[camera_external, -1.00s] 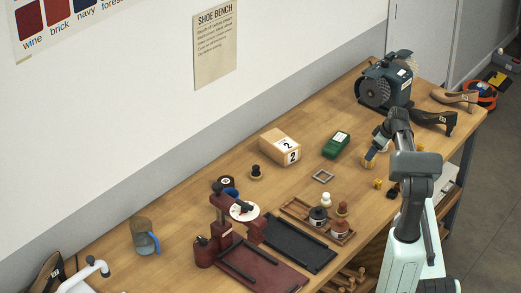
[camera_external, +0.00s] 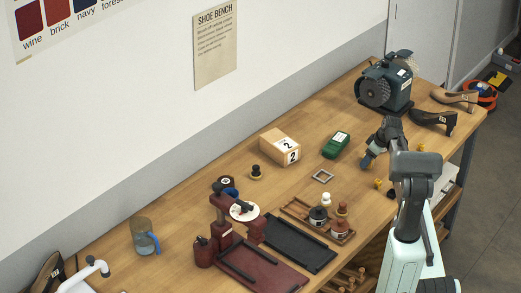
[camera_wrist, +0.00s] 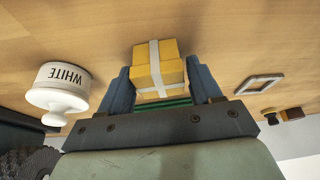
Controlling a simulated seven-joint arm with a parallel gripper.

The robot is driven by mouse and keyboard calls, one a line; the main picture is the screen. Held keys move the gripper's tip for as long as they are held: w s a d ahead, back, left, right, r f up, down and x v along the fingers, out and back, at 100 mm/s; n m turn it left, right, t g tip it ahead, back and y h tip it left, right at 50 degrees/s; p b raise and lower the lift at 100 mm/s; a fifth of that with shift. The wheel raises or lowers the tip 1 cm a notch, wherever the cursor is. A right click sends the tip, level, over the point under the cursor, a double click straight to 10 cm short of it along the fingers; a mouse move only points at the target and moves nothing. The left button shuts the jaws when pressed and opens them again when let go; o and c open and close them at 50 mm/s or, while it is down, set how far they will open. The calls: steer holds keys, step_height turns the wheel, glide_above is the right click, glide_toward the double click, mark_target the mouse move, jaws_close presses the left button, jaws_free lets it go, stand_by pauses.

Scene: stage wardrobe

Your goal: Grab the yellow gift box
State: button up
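The yellow gift box (camera_wrist: 174,68) with a pale ribbon stands between the two blue fingers of my gripper (camera_wrist: 159,82) in the wrist view. The fingers are spread, one on each side of the box, with little room beside it. I see no clear grip on it. In the external view my gripper (camera_external: 367,161) is low over the bench, and its fingers hide most or all of the box.
A white jar marked WHITE (camera_wrist: 62,84) stands close beside my gripper. A grey square frame (camera_external: 322,176) and a green box (camera_external: 336,145) lie on the bench. A bench grinder (camera_external: 386,83) and dark shoe (camera_external: 433,119) stand behind.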

steer(key=c, duration=0.7)
steer(key=shift+r, duration=0.1)
